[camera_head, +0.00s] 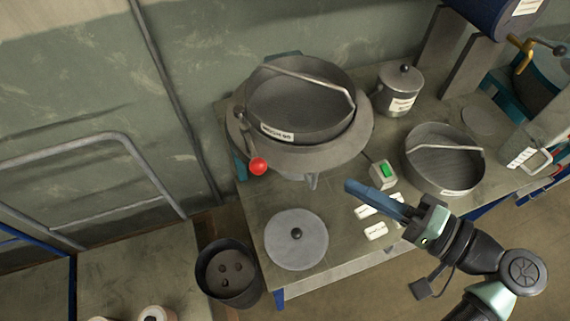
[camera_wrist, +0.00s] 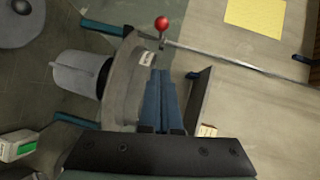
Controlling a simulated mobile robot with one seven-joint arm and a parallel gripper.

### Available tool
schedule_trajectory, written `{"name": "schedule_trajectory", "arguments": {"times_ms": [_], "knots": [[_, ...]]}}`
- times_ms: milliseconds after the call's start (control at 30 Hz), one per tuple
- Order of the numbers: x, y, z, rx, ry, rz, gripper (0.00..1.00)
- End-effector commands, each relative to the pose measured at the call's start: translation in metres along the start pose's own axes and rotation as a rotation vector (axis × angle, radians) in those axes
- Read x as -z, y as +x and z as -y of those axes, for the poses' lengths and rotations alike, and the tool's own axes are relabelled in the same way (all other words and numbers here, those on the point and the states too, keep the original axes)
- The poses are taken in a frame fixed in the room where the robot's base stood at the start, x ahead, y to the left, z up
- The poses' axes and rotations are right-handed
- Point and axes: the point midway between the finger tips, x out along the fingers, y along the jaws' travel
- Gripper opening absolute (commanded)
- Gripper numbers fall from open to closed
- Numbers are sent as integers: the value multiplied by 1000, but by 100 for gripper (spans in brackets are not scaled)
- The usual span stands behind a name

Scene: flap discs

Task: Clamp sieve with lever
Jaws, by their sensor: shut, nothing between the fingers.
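The sieve (camera_head: 300,112) is a round grey metal pan with an arched handle and a white label. It sits in the wide round rim of a machine (camera_head: 352,150) on the bench. The lever's red ball (camera_head: 258,166) sticks out at the rim's front left; it also shows in the wrist view (camera_wrist: 162,22), beyond my fingertips. My gripper (camera_head: 348,186) has blue fingers, closed together and empty. It is to the right of the lever, in front of the machine, apart from the ball. In the wrist view the fingertips (camera_wrist: 161,73) overlap the grey rim.
A green-button box (camera_head: 384,173) and white cards (camera_head: 376,231) lie close to my gripper. A second handled sieve (camera_head: 440,165) and a lidded pot (camera_head: 397,92) stand to the right. A knobbed disc (camera_head: 296,250) lies at the bench front; a dark bucket (camera_head: 250,290) stands at its left.

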Motion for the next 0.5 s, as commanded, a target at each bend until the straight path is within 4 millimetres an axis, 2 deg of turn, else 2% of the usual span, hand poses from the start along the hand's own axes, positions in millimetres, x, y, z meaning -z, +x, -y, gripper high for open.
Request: {"name": "schedule_trajectory", "arguments": {"times_ms": [267,367,500], "knots": [[0,3,1,-2,-1,1,0],[0,12,2,-1,0,4,0],[-1,35,3,-2,1,6,0]]}}
